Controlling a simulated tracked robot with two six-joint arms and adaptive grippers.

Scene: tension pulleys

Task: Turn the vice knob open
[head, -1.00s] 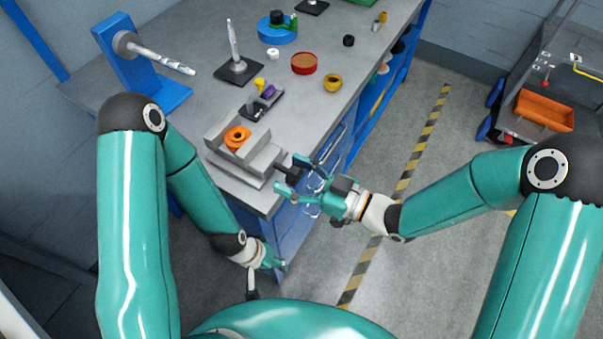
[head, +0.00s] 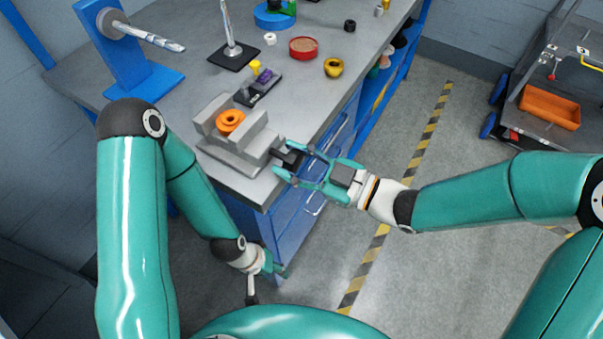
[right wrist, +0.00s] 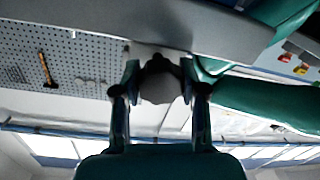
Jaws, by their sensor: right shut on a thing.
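The grey vice (head: 225,150) sits at the near corner of the workbench, with an orange pulley (head: 230,121) between its jaws. Its dark knob (head: 287,157) sticks out on the right side, past the bench edge. My right gripper (head: 281,159) has its fingers on both sides of the knob and is shut on it, partly hiding it. In the right wrist view the round knob (right wrist: 161,84) shows between the two fingers. My left gripper (head: 281,271) hangs low beside the bench front, away from the vice; its finger opening is too small to make out.
The bench (head: 190,98) also holds a blue stand with a spindle (head: 125,50), a black-based upright post (head: 233,54), a small black holder (head: 259,88), a red dish (head: 303,47) and a yellow pulley (head: 333,67). Open floor lies right; a cart with an orange bin (head: 549,107) stands beyond.

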